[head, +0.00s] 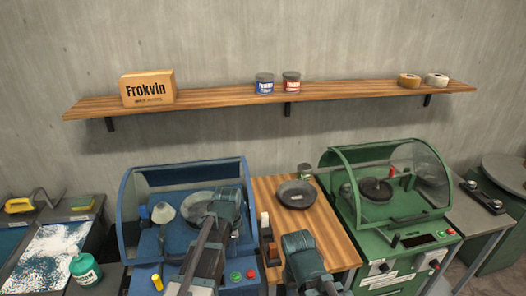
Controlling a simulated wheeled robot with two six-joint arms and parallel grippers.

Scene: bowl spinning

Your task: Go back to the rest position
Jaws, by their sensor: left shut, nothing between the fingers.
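My left gripper (230,222) is shut and empty. It is over the front of the blue machine (140,262) with the curved clear hood. My left arm covers part of the machine's inside, including part of a round grey piece. Part of my right arm shows at the bottom middle, in front of the wooden counter (335,245). No fingers of my right gripper can be made out. A dark bowl (296,194) sits on the wooden counter, apart from both arms.
The green machine (345,215) with a clear hood stands at right. A wall shelf (220,97) holds a Frokvin box (147,88), two cans and two tape rolls. A green bottle (85,268) stands at lower left.

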